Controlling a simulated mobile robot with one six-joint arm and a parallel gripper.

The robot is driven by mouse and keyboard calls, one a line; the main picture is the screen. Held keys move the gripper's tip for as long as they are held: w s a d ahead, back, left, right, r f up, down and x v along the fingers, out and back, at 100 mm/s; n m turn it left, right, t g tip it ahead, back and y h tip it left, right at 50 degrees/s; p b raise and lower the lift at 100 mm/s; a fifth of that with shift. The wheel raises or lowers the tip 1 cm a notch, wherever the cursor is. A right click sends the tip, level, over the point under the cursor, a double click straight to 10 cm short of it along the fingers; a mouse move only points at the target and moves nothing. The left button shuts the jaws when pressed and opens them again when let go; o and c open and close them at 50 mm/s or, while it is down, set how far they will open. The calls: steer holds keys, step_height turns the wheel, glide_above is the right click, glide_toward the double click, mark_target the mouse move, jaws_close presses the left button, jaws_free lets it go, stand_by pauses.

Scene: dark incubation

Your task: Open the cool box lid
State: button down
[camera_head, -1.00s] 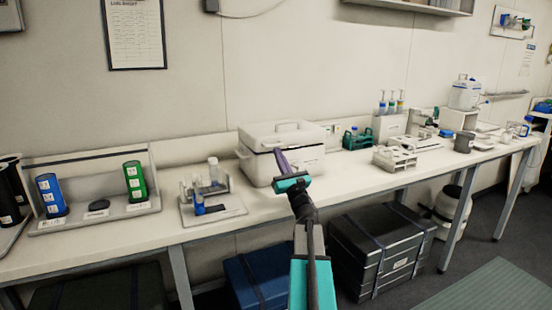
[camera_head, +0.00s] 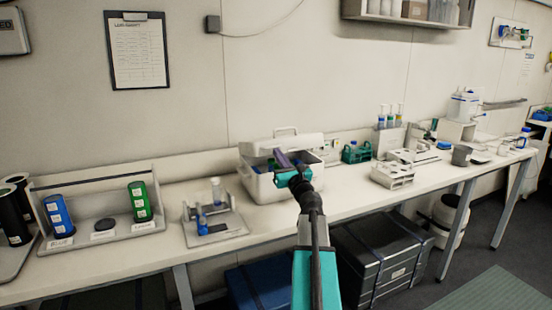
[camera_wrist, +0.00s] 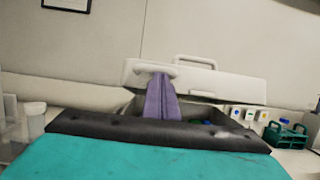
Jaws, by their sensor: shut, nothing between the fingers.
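The white cool box (camera_head: 262,185) stands on the bench against the wall. Its lid (camera_head: 275,146), with a bar handle on top, is tilted partway up, hinged at the back, and a dark gap with blue contents shows below it. In the wrist view the lid (camera_wrist: 215,82) is raised over the box opening. My gripper (camera_head: 281,157) is shut and empty, with its purple fingers at the front of the gap. In the wrist view the fingertips (camera_wrist: 161,76) reach up to the lid's front edge and seem to touch it from below. The gripper hides part of the box front.
A small tray with vials (camera_head: 213,225) stands left of the box. A teal rack (camera_head: 356,152) and a white rack (camera_head: 391,174) stand to its right. A clipboard (camera_head: 137,50) hangs on the wall, and a wall shelf (camera_head: 408,14) is at upper right.

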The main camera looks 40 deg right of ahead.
steer(key=w+r+p, duration=0.1)
steer(key=r+p, duration=0.1)
steer(key=w+r+p, duration=0.1)
steer(key=r+p, duration=0.1)
steer(key=r, duration=0.1)
steer(key=w+d+r+p, duration=0.1)
steer(key=r+p, duration=0.1)
steer(key=shift+w+r, duration=0.1)
steer(key=shift+r, duration=0.2)
steer(key=shift+g+y, duration=0.3)
steer(key=shift+g, duration=0.5)
steer(key=shift+w+d+r+p, duration=0.3)
steer(key=shift+w+r+p, duration=0.45)
steer(key=shift+r+p, duration=0.3)
steer(key=shift+w+d+r+p, duration=0.35)
steer(key=shift+w+r+p, duration=0.5)
steer(key=shift+p, duration=0.2)
steer(key=shift+w+d+r+p, duration=0.3)
steer(key=shift+w+r+p, duration=0.4)
steer(key=shift+r+p, duration=0.35)
steer(key=w+d+r+p, duration=0.2)
steer(key=w+d+r, duration=0.2)
steer(key=w, duration=0.7)
step_height(320, 180, up, 3)
steer(key=shift+w+d+f, duration=0.1)
steer(key=shift+w+d, duration=0.1)
steer(key=shift+w, duration=0.05)
